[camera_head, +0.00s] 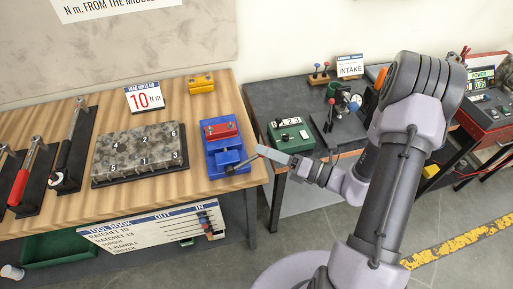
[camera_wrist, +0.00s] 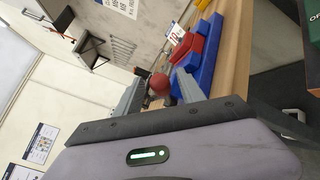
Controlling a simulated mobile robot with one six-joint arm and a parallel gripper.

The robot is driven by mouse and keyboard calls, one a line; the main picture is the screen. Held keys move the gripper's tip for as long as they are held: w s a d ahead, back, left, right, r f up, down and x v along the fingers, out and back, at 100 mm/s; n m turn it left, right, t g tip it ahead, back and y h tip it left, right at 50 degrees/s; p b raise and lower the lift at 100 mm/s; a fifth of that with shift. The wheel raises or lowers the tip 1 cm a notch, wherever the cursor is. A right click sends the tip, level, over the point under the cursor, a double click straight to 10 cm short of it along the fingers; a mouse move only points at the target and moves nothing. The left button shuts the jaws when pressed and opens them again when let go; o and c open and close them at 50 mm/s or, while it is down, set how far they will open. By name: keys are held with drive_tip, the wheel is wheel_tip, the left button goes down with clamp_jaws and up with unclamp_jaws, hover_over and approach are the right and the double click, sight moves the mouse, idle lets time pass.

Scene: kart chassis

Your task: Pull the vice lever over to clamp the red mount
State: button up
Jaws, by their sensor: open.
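The blue vice (camera_head: 227,160) stands at the right end of the wooden bench, with the red mount (camera_head: 220,130) between its jaws. The vice lever (camera_head: 240,167) is a dark rod sticking out to the right from the vice's front, toward my gripper (camera_head: 262,153). In the wrist view, a red ball knob (camera_wrist: 160,84) shows between the two fingers of my open gripper (camera_wrist: 158,92); contact cannot be told. The blue vice (camera_wrist: 207,65) and red mount (camera_wrist: 190,46) lie just beyond it. The lever's end is partly hidden by the fingers in the head view.
A sign reading 10 Nm (camera_head: 145,97) stands at the back. A dark table (camera_head: 270,95) with a green box (camera_head: 290,134) is to the right, across a gap.

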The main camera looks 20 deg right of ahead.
drive_tip(key=shift+x, duration=1.85)
drive_tip(key=shift+d, duration=0.1)
clamp_jaws()
